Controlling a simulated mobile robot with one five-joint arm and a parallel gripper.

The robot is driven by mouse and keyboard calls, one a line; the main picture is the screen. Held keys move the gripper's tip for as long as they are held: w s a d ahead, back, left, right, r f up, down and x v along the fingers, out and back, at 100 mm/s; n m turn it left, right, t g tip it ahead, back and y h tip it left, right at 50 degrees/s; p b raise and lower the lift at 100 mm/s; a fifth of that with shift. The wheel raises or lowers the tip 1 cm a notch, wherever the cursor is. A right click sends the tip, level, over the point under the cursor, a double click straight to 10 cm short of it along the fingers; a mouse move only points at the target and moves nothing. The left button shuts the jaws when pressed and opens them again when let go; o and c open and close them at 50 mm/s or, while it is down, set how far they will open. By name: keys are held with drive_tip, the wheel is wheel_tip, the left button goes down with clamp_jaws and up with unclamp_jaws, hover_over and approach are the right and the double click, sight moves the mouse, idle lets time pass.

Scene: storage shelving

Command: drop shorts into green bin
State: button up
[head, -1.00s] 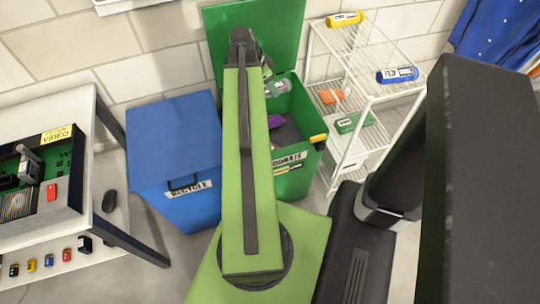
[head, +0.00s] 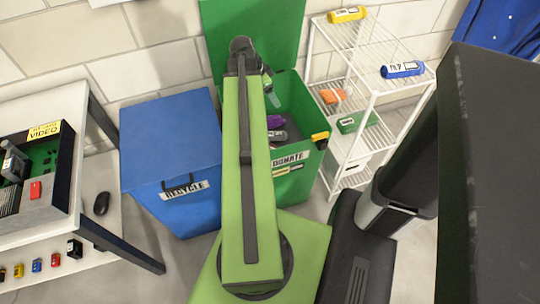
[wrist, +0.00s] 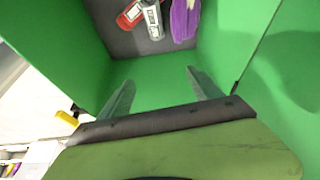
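The green bin (head: 297,178), labelled DONATE, stands with its lid up against the wall. My gripper (head: 271,90) is over its opening. In the wrist view my gripper (wrist: 157,88) has its two fingers wide apart with nothing between them. A grey rolled item with a white label (wrist: 153,20) lies on the dark bin floor; it may be the shorts, but its label is unreadable. A red item (wrist: 130,16) lies beside it, and a purple item (wrist: 185,20) is to the right. The purple item also shows in the head view (head: 273,122). My arm hides part of the bin.
A closed blue RECYCLE bin (head: 170,150) stands left of the green bin. A white wire rack (head: 362,92) with several rolled items stands close on the right. A white table (head: 120,225) is at far left.

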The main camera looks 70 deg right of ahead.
drive_tip(key=p+v, duration=1.6)
drive_tip(key=v, duration=0.1)
drive_tip(key=shift+r, duration=0.2)
